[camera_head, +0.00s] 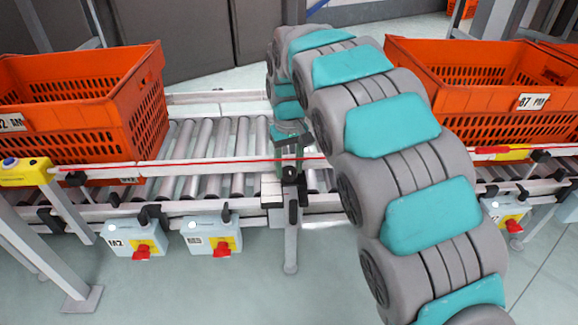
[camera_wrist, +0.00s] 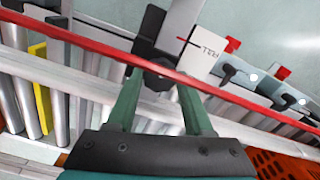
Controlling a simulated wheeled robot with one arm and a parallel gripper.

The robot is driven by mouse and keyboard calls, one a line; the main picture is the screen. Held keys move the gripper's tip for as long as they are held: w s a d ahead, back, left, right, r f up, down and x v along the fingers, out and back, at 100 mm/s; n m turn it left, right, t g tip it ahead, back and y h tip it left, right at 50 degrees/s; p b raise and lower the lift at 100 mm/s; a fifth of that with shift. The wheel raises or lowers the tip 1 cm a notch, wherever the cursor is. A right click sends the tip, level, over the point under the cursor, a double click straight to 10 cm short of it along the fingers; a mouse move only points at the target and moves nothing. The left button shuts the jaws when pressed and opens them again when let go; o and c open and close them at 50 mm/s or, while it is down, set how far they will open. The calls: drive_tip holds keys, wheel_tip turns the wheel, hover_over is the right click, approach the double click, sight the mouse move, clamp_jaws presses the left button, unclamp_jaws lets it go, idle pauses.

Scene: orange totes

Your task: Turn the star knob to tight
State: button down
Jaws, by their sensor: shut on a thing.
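The star knob (camera_wrist: 160,81) is dark and sits between the two green fingers of my gripper (camera_wrist: 161,88) in the wrist view. The fingers are shut on it from both sides, and its lobes are partly hidden. In the head view my gripper (camera_head: 289,150) reaches down to a black clamp (camera_head: 289,174) on the conveyor's front rail. The knob itself is hard to make out there. I cannot read the knob's turn angle.
A red-striped rail (camera_head: 215,166) runs along the conveyor's front, close to my fingers. Orange totes stand on the rollers at left (camera_head: 82,100) and right (camera_head: 480,92). Pale boxes with red switches (camera_head: 211,236) hang below the front rail. Bare rollers (camera_head: 215,145) lie left of my gripper.

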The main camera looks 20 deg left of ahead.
sight(290, 170)
drive_tip(key=m, duration=0.3)
drive_tip(key=shift+m, duration=0.3)
drive_tip(key=shift+m+p, duration=0.4)
drive_tip(key=shift+m, duration=1.5)
drive_tip(key=shift+c, duration=1.4)
unclamp_jaws()
drive_tip(key=shift+r, duration=0.1)
wheel_tip(290, 170, up, 8)
drive_tip(key=shift+f, duration=0.15)
drive_tip(key=shift+d, duration=0.1)
